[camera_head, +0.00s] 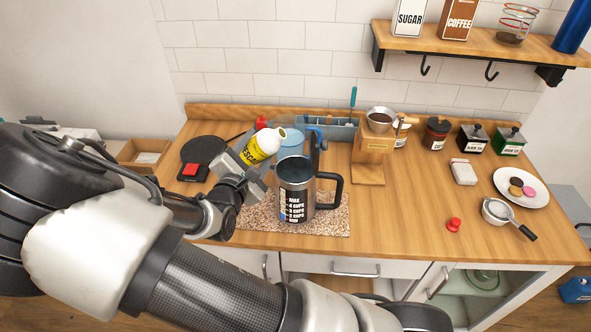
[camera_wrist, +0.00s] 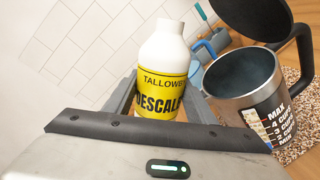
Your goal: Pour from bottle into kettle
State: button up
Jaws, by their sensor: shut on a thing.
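A white bottle (camera_head: 262,146) with a yellow descaler label is held in my gripper (camera_head: 247,168). It leans to the right in the head view, with its uncapped mouth up and to the right. It also shows between the jaws in the wrist view (camera_wrist: 160,85). The steel kettle (camera_head: 295,202) stands on a speckled mat (camera_head: 335,222), with its black handle to the right. Its dark lid is raised, and its open top shows in the wrist view (camera_wrist: 240,72). The bottle is above and left of the kettle, apart from it. No liquid stream is visible.
A red cap (camera_head: 454,224) lies on the counter. A wooden dripper stand (camera_head: 370,146), jars and a plate (camera_head: 508,199) of sweets are to the right. A blue-grey caddy (camera_head: 340,132) is behind. The front right counter is mostly clear.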

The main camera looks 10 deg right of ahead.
jog(key=shift+w+a+f+m+b, duration=0.1)
jog(key=shift+a+f+m+b, duration=0.1)
jog(key=shift+m+b, duration=0.35)
jog(key=shift+w+a+f+m+b, duration=0.1)
jog(key=shift+a+m+b, duration=0.05)
jog(key=shift+m+b, duration=0.4)
dwell(1.0)
jog(key=shift+a+r+m+y, duration=0.15)
jog(key=shift+r+m+y, duration=0.25)
jog(key=shift+r+m, duration=0.4)
dwell(0.5)
jog(key=shift+s+d+f+m+b, duration=0.2)
jog(key=shift+d+m+b, duration=0.4)
jog(key=shift+b, duration=1.05)
jog(key=shift+f+m+y+b, duration=0.2)
jog(key=shift+m+b, duration=0.45)
jog(key=shift+b, duration=0.75)
jog(key=shift+f+m+y+b, duration=0.15)
jog(key=shift+m+b, duration=0.5)
jog(key=shift+b, duration=0.75)
